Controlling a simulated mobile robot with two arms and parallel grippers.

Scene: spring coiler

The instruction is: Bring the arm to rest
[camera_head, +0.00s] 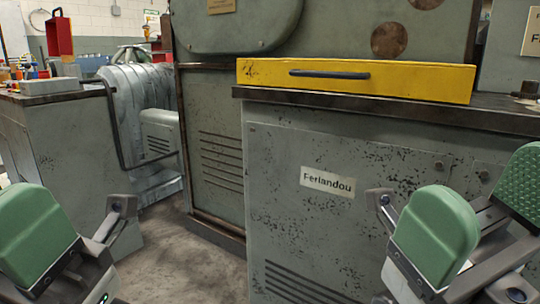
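My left gripper (38,235) shows at the lower left of the head view. Only one green finger pad shows clearly, and the rest is cut off by the picture's edge, so I cannot tell its opening. My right gripper (484,205) is at the lower right, in front of the grey cabinet. Its two green pads stand apart, with nothing seen between them.
A grey machine cabinet (340,235) labelled "Ferlandou" fills the middle and right. A yellow drawer (400,82) with a dark handle sits on its top. A grey bench (75,140) with tools stands at the left. Bare floor (185,265) shows between them.

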